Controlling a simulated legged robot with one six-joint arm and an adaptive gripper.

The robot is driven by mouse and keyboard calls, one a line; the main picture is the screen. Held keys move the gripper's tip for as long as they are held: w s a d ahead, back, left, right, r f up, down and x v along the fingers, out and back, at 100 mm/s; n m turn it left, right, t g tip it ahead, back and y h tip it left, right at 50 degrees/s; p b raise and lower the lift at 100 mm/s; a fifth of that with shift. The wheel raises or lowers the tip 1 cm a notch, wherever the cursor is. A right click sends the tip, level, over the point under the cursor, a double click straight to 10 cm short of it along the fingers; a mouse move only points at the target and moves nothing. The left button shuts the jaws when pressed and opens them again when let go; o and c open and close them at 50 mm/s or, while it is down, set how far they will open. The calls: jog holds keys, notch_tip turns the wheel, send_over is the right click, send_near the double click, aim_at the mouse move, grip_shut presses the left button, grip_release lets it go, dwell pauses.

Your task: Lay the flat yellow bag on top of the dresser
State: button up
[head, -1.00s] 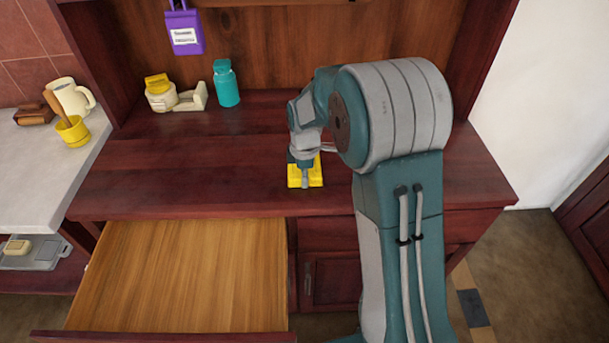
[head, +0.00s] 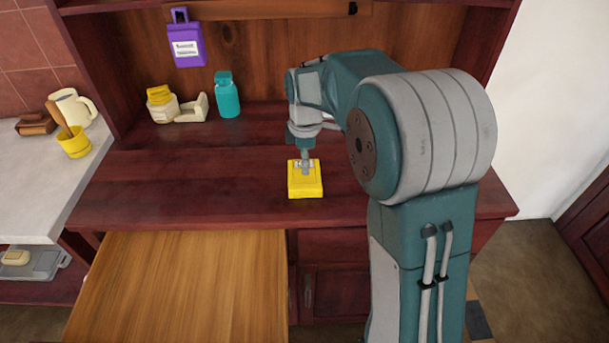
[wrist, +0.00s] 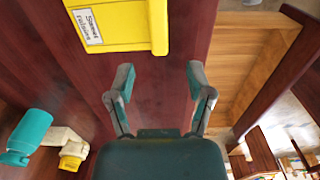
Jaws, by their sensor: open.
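The flat yellow bag (head: 305,184) lies on the dark red wooden top of the dresser (head: 210,180), near its front edge. In the wrist view the bag (wrist: 120,27) shows a white label and lies beyond the fingertips. My gripper (head: 305,166) is over the bag's far part in the head view. In the wrist view my gripper (wrist: 160,75) has its two fingers spread with only dresser top between them. The bag appears free of the fingers. The wrist hides little of the bag.
An open drawer (head: 185,290) juts out at the front left. A teal bottle (head: 227,95), a yellow-lidded jar (head: 161,104) and a cream dispenser (head: 194,109) stand at the back. A purple bag (head: 186,42) hangs on the back panel. The dresser top's left side is clear.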

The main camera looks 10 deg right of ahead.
jog(key=s+r+m+t, duration=0.3)
jog(key=s+r+m, duration=0.4)
jog(key=s+r, duration=0.5)
jog(key=s+d+f+m+t, duration=0.1)
jog(key=s+f+m+t, duration=0.1)
jog(key=s+m, duration=0.6)
jog(key=s, duration=0.6)
jog(key=shift+s+m+t, duration=0.3)
jog(key=shift+m, duration=0.1)
jog(key=shift+d+f, duration=0.1)
jog(key=shift+c, duration=0.7)
